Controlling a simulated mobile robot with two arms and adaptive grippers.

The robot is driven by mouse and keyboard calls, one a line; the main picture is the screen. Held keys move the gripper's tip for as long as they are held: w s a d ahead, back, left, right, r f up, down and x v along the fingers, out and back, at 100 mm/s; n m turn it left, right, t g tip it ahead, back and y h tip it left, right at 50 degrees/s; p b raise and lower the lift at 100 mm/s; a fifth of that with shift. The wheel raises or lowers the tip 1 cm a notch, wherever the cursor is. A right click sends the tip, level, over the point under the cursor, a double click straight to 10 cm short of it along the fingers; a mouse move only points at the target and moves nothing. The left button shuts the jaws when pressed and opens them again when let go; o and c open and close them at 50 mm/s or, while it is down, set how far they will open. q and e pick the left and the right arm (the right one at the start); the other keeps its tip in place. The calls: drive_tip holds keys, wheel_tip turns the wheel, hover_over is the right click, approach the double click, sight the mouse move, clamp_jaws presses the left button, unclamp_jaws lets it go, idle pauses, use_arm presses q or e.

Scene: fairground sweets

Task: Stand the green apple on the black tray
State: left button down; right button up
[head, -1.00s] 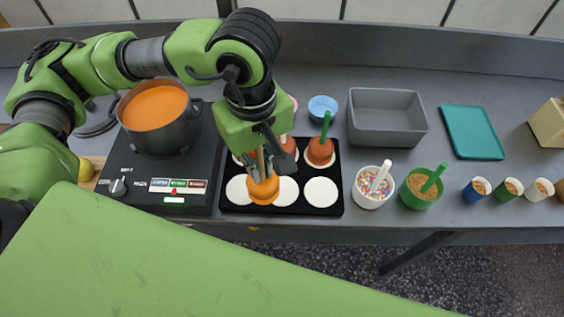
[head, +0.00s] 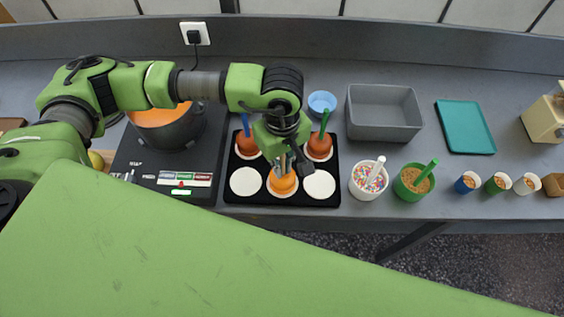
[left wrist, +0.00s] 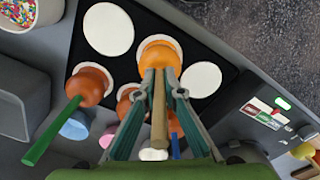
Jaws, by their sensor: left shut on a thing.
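The black tray (head: 231,198) lies on the counter with white discs in two rows. My left gripper (head: 287,165) is over its front row, shut on the wooden stick (left wrist: 159,110) of an orange-coated apple (head: 283,185). This apple (left wrist: 159,54) is upright at the front middle disc; whether it bears on the disc is hard to tell. Coated apples with a blue stick (head: 245,125) and a green stick (head: 324,120) stand in the back row; another shows between them in the left wrist view (left wrist: 128,98). No bare green apple is plain. My right gripper is out of view.
The front left disc (head: 246,182) and front right disc (head: 319,185) are bare. A pot (head: 165,135) of orange liquid stands on a hob left of the tray. Cups of sprinkles (head: 366,186) and crumbs (head: 409,190) stand close right. A grey bin (head: 383,130) is behind.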

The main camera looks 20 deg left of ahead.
use_arm(q)
drive_tip(key=shift+f+b, duration=0.2)
drive_tip(key=shift+b, duration=0.1)
drive_tip(key=c, duration=2.1)
unclamp_jaws()
drive_tip(key=shift+c, duration=0.2)
drive_tip(key=shift+r, duration=0.1)
drive_tip(key=shift+r+p, duration=0.3)
drive_tip(key=shift+p, duration=0.15)
wheel_tip(320, 180, up, 10)
drive_tip(key=b, duration=0.4)
drive_tip(key=shift+w+r, duration=0.1)
drive_tip(key=shift+r, duration=0.75)
